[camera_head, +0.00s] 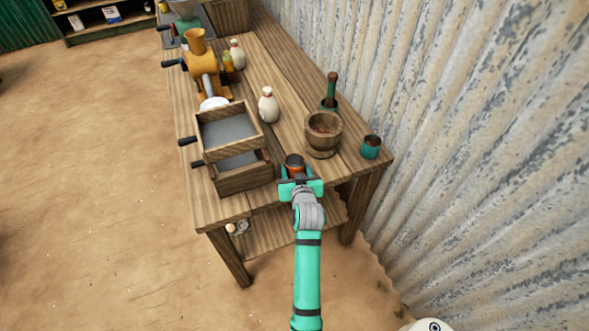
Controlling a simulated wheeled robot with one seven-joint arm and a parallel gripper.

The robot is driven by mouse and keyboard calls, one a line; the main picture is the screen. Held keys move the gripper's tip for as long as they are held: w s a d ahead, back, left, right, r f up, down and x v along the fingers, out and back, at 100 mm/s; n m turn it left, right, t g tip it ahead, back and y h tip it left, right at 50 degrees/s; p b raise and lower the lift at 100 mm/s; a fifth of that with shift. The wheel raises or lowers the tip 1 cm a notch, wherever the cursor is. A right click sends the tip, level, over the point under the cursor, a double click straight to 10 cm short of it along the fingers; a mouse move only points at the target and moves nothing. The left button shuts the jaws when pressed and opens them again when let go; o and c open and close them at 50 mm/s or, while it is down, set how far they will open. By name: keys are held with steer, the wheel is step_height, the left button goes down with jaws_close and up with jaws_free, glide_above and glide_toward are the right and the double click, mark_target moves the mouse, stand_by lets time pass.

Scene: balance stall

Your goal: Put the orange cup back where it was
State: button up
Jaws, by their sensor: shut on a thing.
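The orange cup (295,161) is at the near right part of the wooden table (222,208), between the wooden box and the mortar. It looks upright, and its dark inside shows from above. My gripper (296,178) is shut on it from the near side, with teal fingers at the cup's lower sides. The gripper hides the cup's lower part, so I cannot tell whether it touches the table.
Wooden boxes with handles (245,177) stand close left of the cup. A wooden mortar (323,133) and a teal cup (370,147) stand to the right. White bottles (268,106) and an orange grinder (203,68) stand farther back. A corrugated wall (440,120) runs along the right.

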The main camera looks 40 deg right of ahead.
steer(key=shift+s+f, duration=0.2)
steer(key=o, duration=1.3)
steer(key=shift+f, duration=0.1)
steer(key=shift+w, duration=0.15)
steer(key=v, duration=1.2)
steer(key=shift+r, duration=0.2)
steer(key=shift+a, duration=0.1)
